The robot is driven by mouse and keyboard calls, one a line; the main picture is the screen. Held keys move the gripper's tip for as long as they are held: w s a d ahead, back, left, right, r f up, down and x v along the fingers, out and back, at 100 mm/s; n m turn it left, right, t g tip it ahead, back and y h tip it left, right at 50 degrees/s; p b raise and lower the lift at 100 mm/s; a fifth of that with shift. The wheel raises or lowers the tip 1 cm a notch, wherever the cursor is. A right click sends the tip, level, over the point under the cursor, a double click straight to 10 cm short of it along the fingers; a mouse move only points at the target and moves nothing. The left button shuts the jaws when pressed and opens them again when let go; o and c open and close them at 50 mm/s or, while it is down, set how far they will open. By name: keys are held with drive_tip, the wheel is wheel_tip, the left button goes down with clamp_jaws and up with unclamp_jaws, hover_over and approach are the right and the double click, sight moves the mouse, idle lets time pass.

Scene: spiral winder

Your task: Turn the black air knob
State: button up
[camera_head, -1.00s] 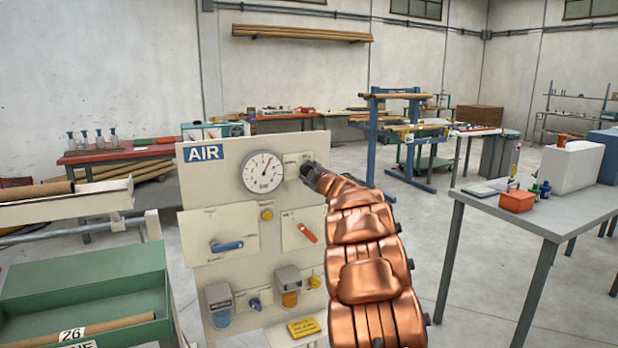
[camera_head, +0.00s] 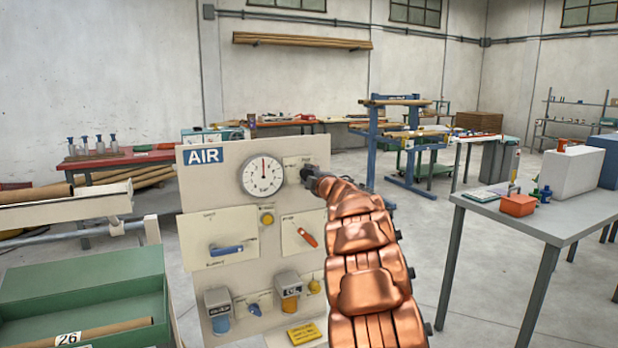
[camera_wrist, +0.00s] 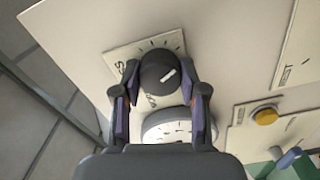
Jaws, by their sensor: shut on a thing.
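The black air knob (camera_wrist: 160,72) sits on a dial plate (camera_wrist: 118,60) on the pale AIR panel (camera_head: 192,262). It is round, with a white pointer mark on its face. My gripper (camera_wrist: 160,85) has a finger on each side of the knob and is shut on it in the wrist view. In the head view my gripper (camera_head: 311,175) reaches the panel's upper right, and the knob is mostly hidden behind it. The pressure gauge (camera_head: 262,175) is left of the gripper, its red needle pointing nearly straight up.
Below the gauge are a blue lever (camera_head: 227,249), a red-orange lever (camera_head: 307,237) and a yellow button (camera_head: 267,218). A green bin (camera_head: 80,285) stands at the left. A grey table (camera_head: 540,222) stands at the right, with open floor behind the arm.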

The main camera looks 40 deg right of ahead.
drive_tip(key=o, duration=1.1)
drive_tip(key=shift+o, duration=0.2)
drive_tip(key=shift+s, duration=0.15)
drive_tip(key=v, duration=1.1)
drive_tip(key=shift+s+a, duration=0.2)
drive_tip(key=shift+s, duration=0.15)
